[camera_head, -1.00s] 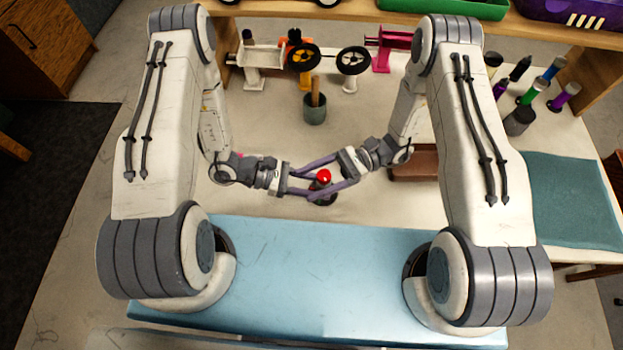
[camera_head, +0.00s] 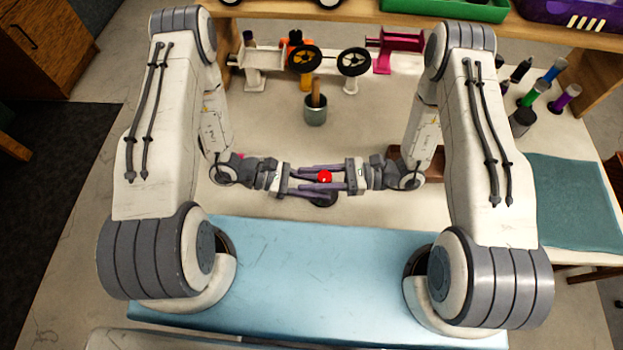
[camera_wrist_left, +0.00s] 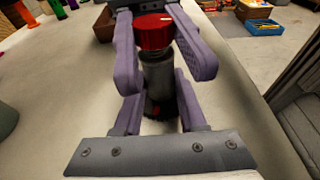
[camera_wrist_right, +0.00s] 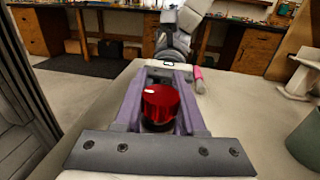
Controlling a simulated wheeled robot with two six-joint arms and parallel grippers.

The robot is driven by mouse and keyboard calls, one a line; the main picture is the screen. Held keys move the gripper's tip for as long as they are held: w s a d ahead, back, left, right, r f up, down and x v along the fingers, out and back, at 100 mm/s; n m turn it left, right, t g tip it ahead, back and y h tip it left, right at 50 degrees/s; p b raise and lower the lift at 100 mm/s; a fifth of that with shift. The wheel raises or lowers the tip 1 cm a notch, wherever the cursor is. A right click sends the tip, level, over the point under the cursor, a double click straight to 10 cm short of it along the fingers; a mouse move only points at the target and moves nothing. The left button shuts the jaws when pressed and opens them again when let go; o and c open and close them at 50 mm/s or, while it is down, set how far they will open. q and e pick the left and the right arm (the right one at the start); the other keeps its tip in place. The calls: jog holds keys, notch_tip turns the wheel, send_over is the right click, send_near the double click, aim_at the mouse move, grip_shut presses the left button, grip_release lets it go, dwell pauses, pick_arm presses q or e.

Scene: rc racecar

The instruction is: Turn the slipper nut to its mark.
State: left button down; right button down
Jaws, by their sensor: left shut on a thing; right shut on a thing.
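The red slipper nut (camera_head: 325,176) is a ribbed round cap on top of an upright grey cylinder (camera_wrist_left: 158,75) with a dark base (camera_head: 323,199). A white line on the nut shows in the left wrist view, and the nut (camera_wrist_right: 160,102) with its line also shows in the right wrist view. My right gripper (camera_head: 318,180) comes in from the right and is shut on the nut. My left gripper (camera_head: 324,187) comes in from the left, lower down, and is shut on the cylinder. The fingers hide part of the cylinder.
A grey cup (camera_head: 315,115) with a wooden handle in it stands behind the grippers. A rack with two wheels (camera_head: 305,58) is at the back. Several bottles (camera_head: 523,117) stand at the right. A brown box (camera_head: 407,165) lies behind my right wrist. The blue mat (camera_head: 320,280) in front is clear.

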jog(key=shift+w+m+t, duration=0.15)
jog(key=shift+m+t, duration=0.45)
jog(key=shift+t, duration=0.4)
jog(key=shift+c, duration=2.3)
grip_release()
jog(key=d, duration=1.2)
jog(key=shift+w, duration=0.25)
pick_arm(q)
jog(key=shift+c, duration=2)
grip_release()
